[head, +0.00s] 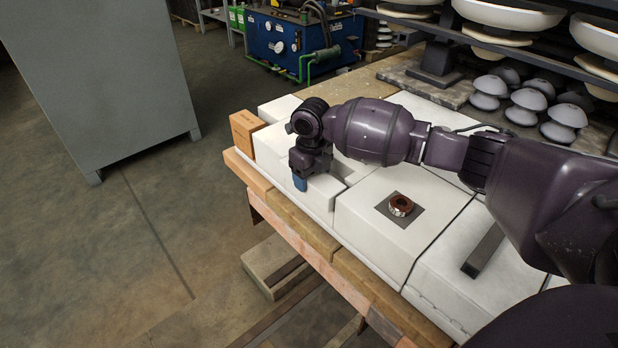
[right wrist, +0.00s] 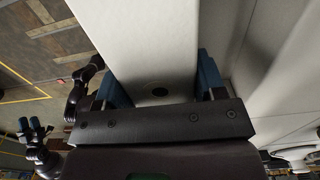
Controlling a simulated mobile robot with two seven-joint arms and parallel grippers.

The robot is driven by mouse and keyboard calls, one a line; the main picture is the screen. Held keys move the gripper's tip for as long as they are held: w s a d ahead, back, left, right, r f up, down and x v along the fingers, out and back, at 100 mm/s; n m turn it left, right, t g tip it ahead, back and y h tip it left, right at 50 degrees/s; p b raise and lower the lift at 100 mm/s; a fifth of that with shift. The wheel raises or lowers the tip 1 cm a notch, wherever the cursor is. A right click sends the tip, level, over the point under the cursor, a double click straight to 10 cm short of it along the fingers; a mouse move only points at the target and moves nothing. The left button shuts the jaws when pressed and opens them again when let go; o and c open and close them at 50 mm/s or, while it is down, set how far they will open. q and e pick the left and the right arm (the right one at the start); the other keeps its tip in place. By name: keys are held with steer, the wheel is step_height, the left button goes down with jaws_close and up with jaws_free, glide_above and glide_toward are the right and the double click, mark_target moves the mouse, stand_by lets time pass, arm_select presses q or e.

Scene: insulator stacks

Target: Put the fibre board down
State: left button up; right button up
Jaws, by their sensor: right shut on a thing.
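My right gripper (head: 300,184) is at the left part of the white-covered bench, pointing down. In the right wrist view its blue fingers (right wrist: 165,80) stand on either side of the white fibre board (right wrist: 152,35), shut on it. The board has a dark round spot near the gripper. In the head view a pale board (head: 322,189) shows under the gripper, close to the white blocks; I cannot tell whether it touches them. My left gripper (right wrist: 36,128) shows small in the right wrist view, its blue fingers apart and empty; it is not in the head view.
White blocks (head: 385,225) cover the bench, edged with wood. A brown ring (head: 400,206) lies on a dark square pad. A dark bar (head: 484,250) lies nearer. A tan brick (head: 246,130) stands at the left end. Grey insulators (head: 528,105) stand behind under a rack.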

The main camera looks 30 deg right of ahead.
steer(key=shift+f, duration=0.3)
steer(key=shift+r, duration=0.15)
arm_select(q)
steer(key=shift+w+r, duration=0.25)
steer(key=shift+r, duration=0.15)
arm_select(e)
steer(key=o, duration=1.1)
arm_select(q)
steer(key=shift+f, duration=0.2)
steer(key=r+p, duration=0.1)
steer(key=p, duration=0.1)
steer(key=shift+s+r+p, duration=0.25)
steer(key=shift+r+p, duration=0.05)
steer(key=shift+r, duration=0.05)
arm_select(e)
step_height(320, 180, up, 12)
